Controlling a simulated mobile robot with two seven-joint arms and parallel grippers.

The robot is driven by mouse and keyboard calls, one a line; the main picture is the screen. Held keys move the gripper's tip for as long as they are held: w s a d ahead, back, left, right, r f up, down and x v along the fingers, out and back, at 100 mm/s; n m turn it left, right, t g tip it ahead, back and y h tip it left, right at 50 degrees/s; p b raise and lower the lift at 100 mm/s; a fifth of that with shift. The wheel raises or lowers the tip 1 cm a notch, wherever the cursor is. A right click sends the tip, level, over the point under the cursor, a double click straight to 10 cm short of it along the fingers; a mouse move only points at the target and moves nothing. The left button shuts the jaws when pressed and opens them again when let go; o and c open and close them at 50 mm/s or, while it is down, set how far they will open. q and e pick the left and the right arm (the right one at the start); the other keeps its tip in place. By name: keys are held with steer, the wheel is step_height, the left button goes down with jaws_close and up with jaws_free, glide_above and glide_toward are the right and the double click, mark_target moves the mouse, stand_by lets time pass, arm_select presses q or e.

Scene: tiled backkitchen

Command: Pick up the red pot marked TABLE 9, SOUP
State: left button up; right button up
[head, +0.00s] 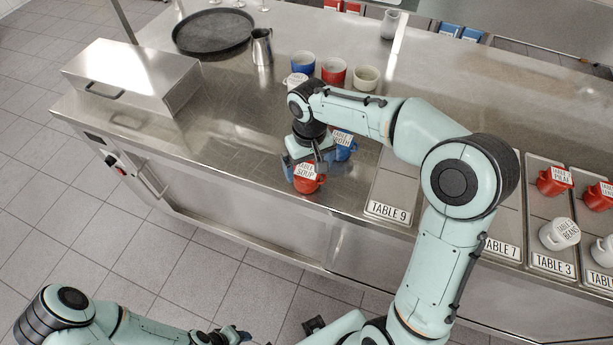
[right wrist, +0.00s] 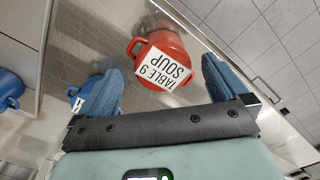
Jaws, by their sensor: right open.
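The red pot (head: 307,185), its white label reading TABLE 9, SOUP, stands on the steel counter near its front edge. My right gripper (head: 303,163) is above it, open and empty. In the right wrist view, the red pot (right wrist: 168,44) lies ahead of the spread fingers of my right gripper (right wrist: 162,66), roughly centred between them, its handle to the left. In the head view the gripper partly covers the pot. My left gripper (head: 236,336) is low at the bottom edge, away from the counter; its jaws are unclear.
A blue labelled pot (head: 345,152) stands close behind and right of the red pot. A TABLE 9 tray (head: 392,188) lies to the right, with more trays and pots beyond. Bowls (head: 333,70), a steel jug (head: 262,46) and a round tray (head: 212,31) are farther back. Counter left of the pot is clear.

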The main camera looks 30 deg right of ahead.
mark_target(307, 170)
steer(key=shift+w+a+f, duration=0.1)
steer(key=shift+w+f, duration=0.1)
steer(key=shift+f, duration=1.2)
steer(key=shift+w+f, duration=0.2)
steer(key=shift+f, duration=1.15)
steer(key=shift+c, duration=0.3)
steer(key=c, duration=1)
steer(key=shift+c, duration=0.9)
steer(key=shift+r, duration=0.15)
